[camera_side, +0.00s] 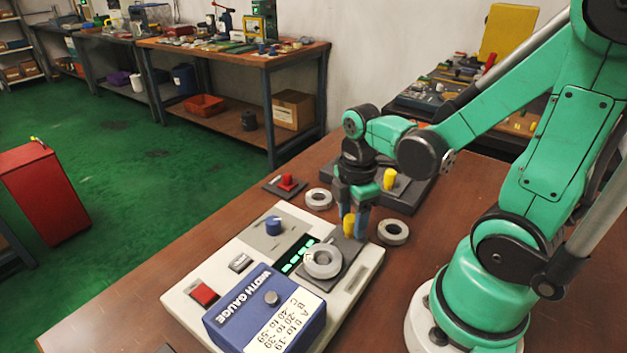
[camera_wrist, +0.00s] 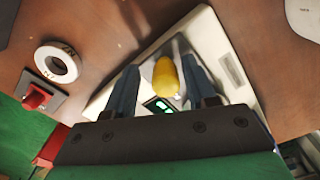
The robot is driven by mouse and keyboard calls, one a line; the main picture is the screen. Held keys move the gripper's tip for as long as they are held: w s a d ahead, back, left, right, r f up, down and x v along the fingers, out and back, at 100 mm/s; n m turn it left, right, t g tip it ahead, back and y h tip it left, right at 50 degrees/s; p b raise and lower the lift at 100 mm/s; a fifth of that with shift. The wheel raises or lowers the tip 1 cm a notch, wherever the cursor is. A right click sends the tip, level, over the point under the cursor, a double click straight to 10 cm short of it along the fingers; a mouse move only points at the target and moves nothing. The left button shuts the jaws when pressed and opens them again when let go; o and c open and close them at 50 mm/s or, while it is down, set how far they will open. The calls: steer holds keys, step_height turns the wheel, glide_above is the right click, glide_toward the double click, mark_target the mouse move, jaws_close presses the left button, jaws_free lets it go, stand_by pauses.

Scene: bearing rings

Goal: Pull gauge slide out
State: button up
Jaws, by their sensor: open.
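The width gauge (camera_side: 180,300) is a pale box with a blue block marked WIDTH GAUGE on the table. Its dark slide plate (camera_side: 352,249) carries a yellow knob (camera_side: 349,224). A grey bearing ring (camera_side: 322,261) sits on the gauge beside the knob. My gripper (camera_side: 351,232) points down over the knob with its blue fingers open. In the wrist view the yellow knob (camera_wrist: 166,77) stands between the two fingers of my gripper (camera_wrist: 162,72). Gaps show on both sides, so the fingers appear apart from it. The ring is not clearly visible in the wrist view.
Loose rings (camera_side: 318,199) and (camera_side: 393,232) lie on the table near the gauge. A red-knobbed plate (camera_side: 286,184) lies behind. A dark fixture with another yellow knob (camera_side: 390,179) stands behind my gripper.

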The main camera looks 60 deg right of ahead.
steer(key=shift+r, duration=3.3)
steer(key=shift+a, duration=0.1)
steer(key=shift+w+a+m+t, duration=0.25)
steer(key=shift+m+t, duration=0.15)
steer(key=shift+m, duration=0.2)
steer(key=w+a+r+m+t, duration=0.2)
steer(key=w+a+m+t, duration=0.2)
steer(key=m, duration=0.6)
steer(key=shift+w+a+m+t, duration=0.35)
steer(key=shift+a+t, duration=0.35)
steer(key=shift+t, duration=0.5)
